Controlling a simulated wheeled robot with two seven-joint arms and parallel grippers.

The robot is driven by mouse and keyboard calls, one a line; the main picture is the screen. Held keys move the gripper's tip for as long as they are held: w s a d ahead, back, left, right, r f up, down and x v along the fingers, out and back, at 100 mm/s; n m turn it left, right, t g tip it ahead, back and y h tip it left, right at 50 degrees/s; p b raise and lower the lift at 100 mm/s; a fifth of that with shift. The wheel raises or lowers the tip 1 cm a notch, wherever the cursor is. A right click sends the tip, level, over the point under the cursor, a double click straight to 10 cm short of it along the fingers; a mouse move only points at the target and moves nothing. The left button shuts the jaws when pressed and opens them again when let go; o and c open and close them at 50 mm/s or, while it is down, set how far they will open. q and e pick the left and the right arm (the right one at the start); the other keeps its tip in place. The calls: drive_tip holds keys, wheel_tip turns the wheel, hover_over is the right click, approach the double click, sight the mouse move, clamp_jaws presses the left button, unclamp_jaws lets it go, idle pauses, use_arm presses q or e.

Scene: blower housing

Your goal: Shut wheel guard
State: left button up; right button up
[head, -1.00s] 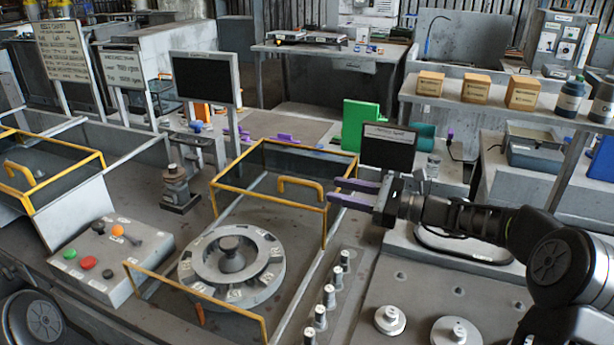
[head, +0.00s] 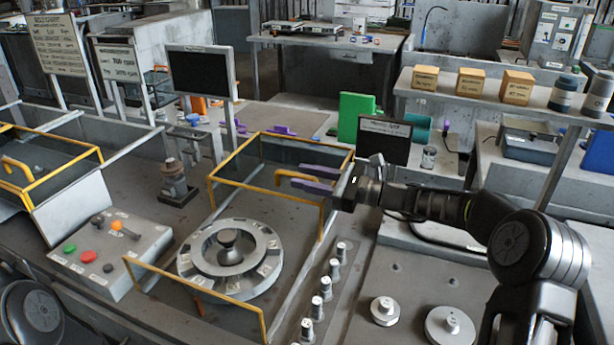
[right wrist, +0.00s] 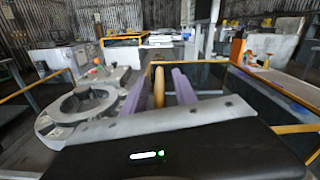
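The wheel guard (head: 240,187) is a yellow-framed cover with dark clear panels. It stands behind the round grey wheel (head: 262,245), which is uncovered. The guard's yellow handle (head: 283,175) is partly hidden by my right gripper (head: 298,176). In the right wrist view, the handle (right wrist: 158,88) stands between the two purple fingers of my right gripper (right wrist: 158,90). The fingers are apart, with a gap visible on each side of the handle. The wheel also shows at the left of that view (right wrist: 62,122). My left gripper is not in view.
A control box (head: 110,255) with coloured buttons stands left of the wheel. A row of small grey knobs (head: 326,288) lies to its right. A black sign (head: 385,140) stands close behind my right gripper. Another yellow-framed guard (head: 60,175) is at far left.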

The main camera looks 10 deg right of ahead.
drive_tip(key=c, duration=0.7)
clamp_jaws()
drive_tip(key=shift+r, duration=0.15)
idle(0.6)
